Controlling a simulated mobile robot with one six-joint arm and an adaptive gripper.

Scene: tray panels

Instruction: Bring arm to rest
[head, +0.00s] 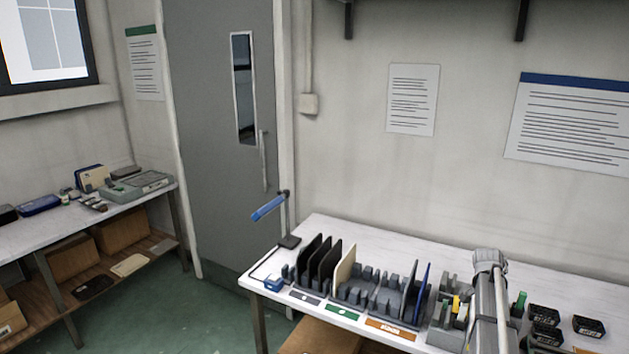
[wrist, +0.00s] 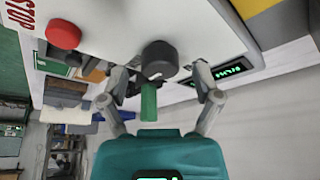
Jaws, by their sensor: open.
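My gripper (wrist: 163,84) shows in the wrist view with its two grey fingers spread wide apart. A narrow green piece (wrist: 148,102) and a round black knob (wrist: 159,60) show in the gap between the fingers. I cannot tell how far they are from the fingers, and neither looks gripped. In the head view my grey arm stands over the right part of the white bench (head: 455,262). My gripper cannot be made out there.
A grey slotted rack (head: 372,290) on the bench holds several black panels, a cream panel (head: 344,267) and a blue panel (head: 422,292). Several black boxes (head: 545,318) stand right of my arm. The wrist view shows a red button (wrist: 63,34) and a lit display (wrist: 236,70).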

